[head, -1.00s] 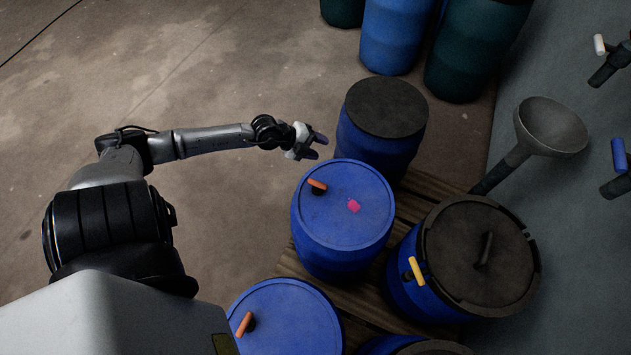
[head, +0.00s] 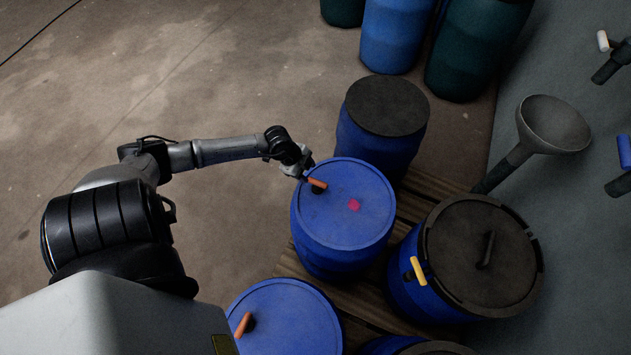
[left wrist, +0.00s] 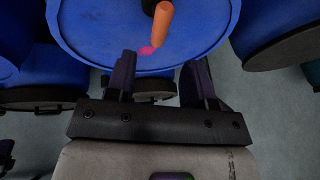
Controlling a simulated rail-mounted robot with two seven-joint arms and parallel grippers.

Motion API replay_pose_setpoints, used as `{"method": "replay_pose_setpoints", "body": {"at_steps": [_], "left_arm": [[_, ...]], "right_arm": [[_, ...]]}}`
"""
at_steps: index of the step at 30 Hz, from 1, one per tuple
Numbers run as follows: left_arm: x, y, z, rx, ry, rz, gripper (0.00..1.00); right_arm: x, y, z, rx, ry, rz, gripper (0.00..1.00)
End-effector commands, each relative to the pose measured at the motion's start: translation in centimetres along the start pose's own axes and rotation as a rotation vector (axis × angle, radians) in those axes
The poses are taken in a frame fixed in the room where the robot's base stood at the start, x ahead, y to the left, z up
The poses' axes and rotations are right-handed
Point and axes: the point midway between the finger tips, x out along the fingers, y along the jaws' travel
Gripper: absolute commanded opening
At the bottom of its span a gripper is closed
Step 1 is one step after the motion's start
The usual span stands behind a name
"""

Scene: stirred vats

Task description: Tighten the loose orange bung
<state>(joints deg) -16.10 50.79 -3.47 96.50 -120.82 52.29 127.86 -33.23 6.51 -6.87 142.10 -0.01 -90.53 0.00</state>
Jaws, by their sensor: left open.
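An orange bung handle (head: 317,184) on a dark stem sits near the left edge of the lid of the middle blue drum (head: 345,230). A second orange bung (head: 242,325) sits on the front blue drum (head: 290,315). The pictures do not show which one is loose. My left gripper (head: 305,171) is at the middle drum's upper left rim, close to its bung. In the left wrist view the gripper (left wrist: 160,65) is open and empty. The orange handle (left wrist: 162,25) lies just beyond and between its fingertips. My right gripper is not in view.
A pink mark (head: 354,205) is on the middle drum's lid. A black-topped drum (head: 385,105) stands behind it. A drum with a yellow handle (head: 417,271) stands right. A funnel (head: 550,125) is by the wall. The floor on the left is clear.

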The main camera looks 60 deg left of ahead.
Motion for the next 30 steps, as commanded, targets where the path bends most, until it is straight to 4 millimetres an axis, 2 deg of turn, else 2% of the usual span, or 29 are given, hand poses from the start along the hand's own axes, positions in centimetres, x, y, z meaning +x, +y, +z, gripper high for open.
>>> {"method": "replay_pose_setpoints", "body": {"at_steps": [1, 3, 12, 18, 28, 30], "left_arm": [[1.2, -0.1, 0.0, -0.002, 0.002, -0.001, 0.48], [2.5, 0.0, 0.0, -0.001, 0.002, -0.001, 0.48], [6.3, 0.0, 0.0, 0.0, 0.001, -0.001, 0.48], [7.3, 0.0, 0.0, 0.001, 0.001, 0.0, 0.48], [7.5, 0.0, 0.0, 0.002, 0.0, 0.0, 0.48], [7.5, 0.0, 0.0, 0.002, 0.0, 0.0, 0.44]], "right_arm": [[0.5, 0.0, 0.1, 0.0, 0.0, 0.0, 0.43], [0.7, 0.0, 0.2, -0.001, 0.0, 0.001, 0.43], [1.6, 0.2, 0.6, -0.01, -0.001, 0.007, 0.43], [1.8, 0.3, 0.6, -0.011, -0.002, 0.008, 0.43], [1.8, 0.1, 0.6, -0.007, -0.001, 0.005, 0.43], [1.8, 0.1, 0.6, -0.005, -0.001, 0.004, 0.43]]}}
